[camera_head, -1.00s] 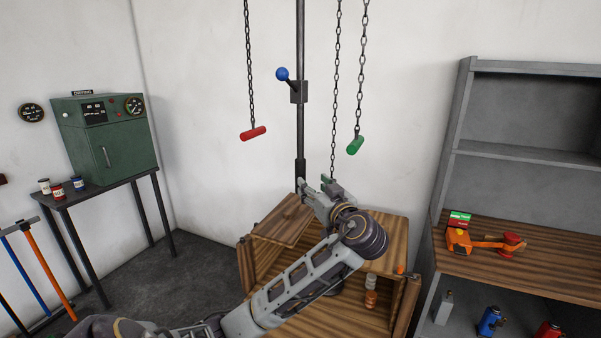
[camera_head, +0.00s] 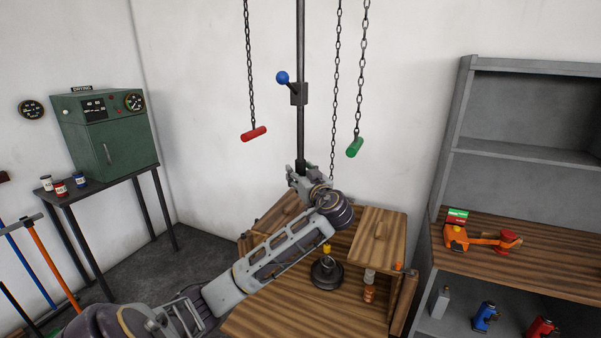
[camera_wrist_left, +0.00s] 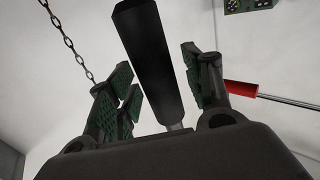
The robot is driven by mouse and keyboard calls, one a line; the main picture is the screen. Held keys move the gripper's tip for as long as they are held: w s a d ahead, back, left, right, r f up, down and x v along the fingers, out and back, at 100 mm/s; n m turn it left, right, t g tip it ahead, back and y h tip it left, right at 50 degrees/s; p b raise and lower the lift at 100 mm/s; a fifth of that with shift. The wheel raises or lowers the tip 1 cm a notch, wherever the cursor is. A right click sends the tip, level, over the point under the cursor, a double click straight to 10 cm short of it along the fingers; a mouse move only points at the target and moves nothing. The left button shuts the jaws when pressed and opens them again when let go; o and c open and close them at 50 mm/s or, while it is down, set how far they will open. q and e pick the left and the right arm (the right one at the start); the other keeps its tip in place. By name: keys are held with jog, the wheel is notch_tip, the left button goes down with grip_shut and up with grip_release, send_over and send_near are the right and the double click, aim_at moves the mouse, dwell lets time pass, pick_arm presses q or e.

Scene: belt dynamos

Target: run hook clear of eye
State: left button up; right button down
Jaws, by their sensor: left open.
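My left gripper (camera_head: 299,178) is open at the lower end of the dark vertical pole (camera_head: 300,60). In the left wrist view the thick black grip (camera_wrist_left: 147,60) stands between the spread green-padded fingers (camera_wrist_left: 160,88), with gaps on both sides. A blue-knobbed lever (camera_head: 283,76) sits on the pole higher up. A red handle (camera_head: 254,133) and a green handle (camera_head: 355,147) hang on chains to either side. A black round-based object (camera_head: 326,273) with a yellow top stands on the wooden bench. I cannot make out a hook or an eye. My right gripper is out of view.
A third chain (camera_head: 336,90) hangs close to the right of the pole. The wooden bench (camera_head: 265,318) lies under my left arm. A grey shelf (camera_head: 455,150) stands at the right, a green cabinet (camera_head: 112,140) at the left.

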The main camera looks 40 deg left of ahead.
pick_arm(q)
grip_shut()
dwell(0.4)
jog(key=shift+f, duration=0.1)
